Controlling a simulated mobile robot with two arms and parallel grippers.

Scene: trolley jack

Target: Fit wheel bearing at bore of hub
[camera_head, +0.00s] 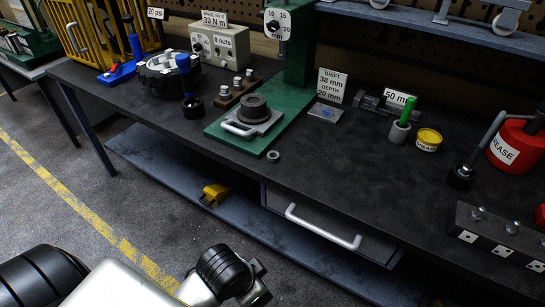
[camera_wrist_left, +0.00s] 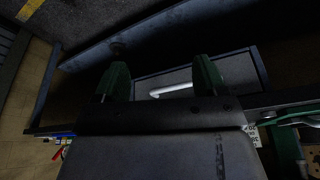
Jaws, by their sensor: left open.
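A dark round hub (camera_head: 254,107) sits on a grey plate with a handle (camera_head: 252,125), on the green press base. Its bore is too small to make out clearly. A small grey ring (camera_head: 273,155), which looks like the wheel bearing, lies on the bench in front of the press base, near the bench's front edge. My left gripper (camera_wrist_left: 160,76) is open and empty in the left wrist view, with its two green fingers apart. In the head view, my left wrist is low in front of the bench, well away from the ring and hub. My right gripper is not in view.
The green press (camera_head: 297,60) rises behind the hub. Stud blocks (camera_head: 234,94), a blue-handled tool (camera_head: 190,92), a grey cup (camera_head: 399,133) and a grease tin (camera_head: 429,139) stand around it. A drawer handle (camera_head: 322,229) sticks out below. The bench right of the ring is clear.

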